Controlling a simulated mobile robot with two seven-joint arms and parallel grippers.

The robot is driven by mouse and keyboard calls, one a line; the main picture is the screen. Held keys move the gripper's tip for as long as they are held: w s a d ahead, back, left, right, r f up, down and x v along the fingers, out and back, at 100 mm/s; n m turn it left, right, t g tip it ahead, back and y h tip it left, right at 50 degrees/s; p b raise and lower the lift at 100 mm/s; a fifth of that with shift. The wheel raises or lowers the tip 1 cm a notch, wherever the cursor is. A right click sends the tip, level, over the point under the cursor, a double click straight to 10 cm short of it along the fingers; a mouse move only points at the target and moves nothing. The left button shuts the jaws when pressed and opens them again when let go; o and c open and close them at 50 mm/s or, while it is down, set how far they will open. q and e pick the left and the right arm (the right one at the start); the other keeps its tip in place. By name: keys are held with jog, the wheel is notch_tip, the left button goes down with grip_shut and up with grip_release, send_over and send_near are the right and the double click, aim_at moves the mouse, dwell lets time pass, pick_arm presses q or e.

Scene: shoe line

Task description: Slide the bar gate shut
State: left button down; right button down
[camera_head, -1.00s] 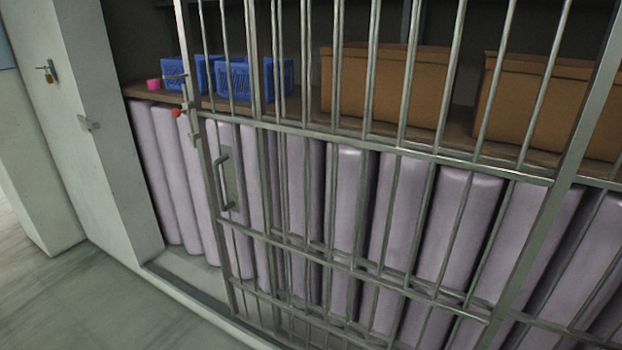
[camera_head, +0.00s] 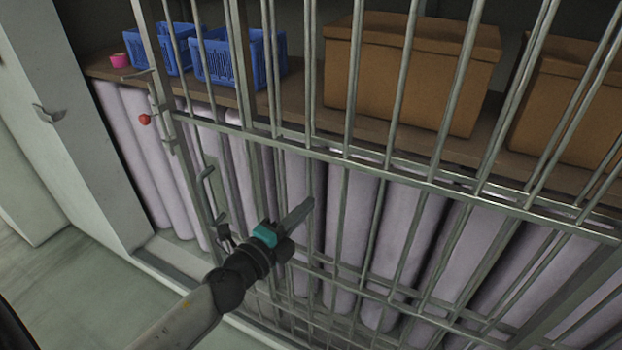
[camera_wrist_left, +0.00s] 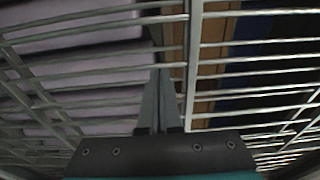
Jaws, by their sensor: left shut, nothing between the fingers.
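The bar gate (camera_head: 350,158) is a grey metal grid of upright bars in front of a shelf. Its left edge post stands to the right of the pale wall end, with an open gap between them. A D-shaped handle (camera_head: 207,188) sits near that post, and a latch with a red knob (camera_head: 145,119) is higher on it. My left gripper (camera_head: 306,206) is shut and empty, in front of the bars to the right of the handle. In the left wrist view its fingers (camera_wrist_left: 160,85) are together and point at the bars. Whether they touch a bar is unclear. My right gripper is out of view.
The pale wall (camera_head: 70,120) at left carries a small metal bracket (camera_head: 47,113). Behind the bars are blue crates (camera_head: 225,65), brown boxes (camera_head: 400,75), a pink cup (camera_head: 119,60) and lilac rolls (camera_head: 345,215). The floor (camera_head: 85,285) at lower left is clear.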

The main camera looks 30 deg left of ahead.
pick_arm(q)
jog(key=w+a, duration=0.2)
jog(key=w, duration=0.6)
jog(key=shift+w+a, duration=0.35)
jog(key=shift+a, duration=0.05)
jog(key=shift+f, duration=0.1)
